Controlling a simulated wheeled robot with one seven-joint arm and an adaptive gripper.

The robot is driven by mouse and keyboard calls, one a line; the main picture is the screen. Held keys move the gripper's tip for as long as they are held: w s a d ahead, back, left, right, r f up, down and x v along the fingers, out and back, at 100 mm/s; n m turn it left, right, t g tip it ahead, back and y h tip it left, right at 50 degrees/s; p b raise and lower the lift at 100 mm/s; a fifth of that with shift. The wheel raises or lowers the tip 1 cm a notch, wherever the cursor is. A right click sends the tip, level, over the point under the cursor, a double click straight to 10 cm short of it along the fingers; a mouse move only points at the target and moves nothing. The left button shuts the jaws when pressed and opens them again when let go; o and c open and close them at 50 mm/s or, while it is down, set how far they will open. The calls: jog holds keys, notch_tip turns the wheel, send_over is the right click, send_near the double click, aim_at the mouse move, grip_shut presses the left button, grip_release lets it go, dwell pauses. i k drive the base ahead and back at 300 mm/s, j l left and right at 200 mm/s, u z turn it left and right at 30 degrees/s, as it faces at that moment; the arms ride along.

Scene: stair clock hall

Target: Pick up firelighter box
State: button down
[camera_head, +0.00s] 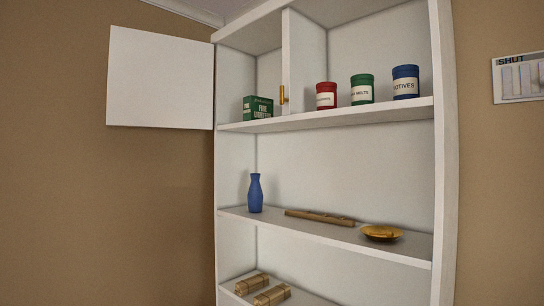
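The firelighter box (258,107) is a small green box with white lettering. It stands on the upper shelf at the left, inside a compartment whose white door (160,79) hangs open to the left. A white upright divider (303,60) stands to the right of the box. A thin yellow upright piece (282,95) shows between the box and the divider; I cannot tell what it is. My gripper is not in view.
Red (326,96), green (362,89) and blue (405,82) tins stand right of the divider. The middle shelf (275,222) holds a blue vase (255,193), a wooden piece (319,217) and a yellow dish (382,232). Tied bundles (252,284) lie below.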

aim_at(254, 108)
jog(key=i+j, duration=0.15)
jog(key=j, duration=0.2)
jog(key=i+j+z, duration=0.1)
jog(key=j, duration=0.3)
jog(key=i+j, duration=0.15)
jog(key=j, duration=0.2)
jog(key=i+j+z, duration=0.15)
jog(key=j, duration=0.2)
jog(key=k, duration=0.05)
